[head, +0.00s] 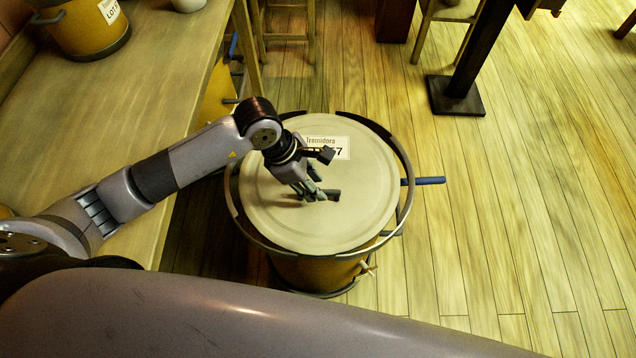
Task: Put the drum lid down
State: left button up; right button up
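The drum lid (285,222) is a round cream disc with a raised rim and a white label reading "Tremidora", partly covered by my gripper. It looks level over the yellow drum (318,270), within the dark ring around the drum's top. I cannot tell whether it touches the drum or is a little above it. My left gripper (316,193) points down at the lid's middle, its fingers close together on the short dark handle (333,195). The fingers hide most of the handle. My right gripper is not in view.
A wooden bench (150,95) runs along the left, with a yellow pot (85,32) on it. A blue-handled bar (424,181) sticks out at the drum's right. A dark post with a square foot (455,96) stands behind. The plank floor (520,200) at right is clear.

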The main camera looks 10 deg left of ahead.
pick_arm(q)
jog(key=p+v, duration=0.4)
jog(key=v, duration=0.5)
jog(key=shift+a, duration=0.1)
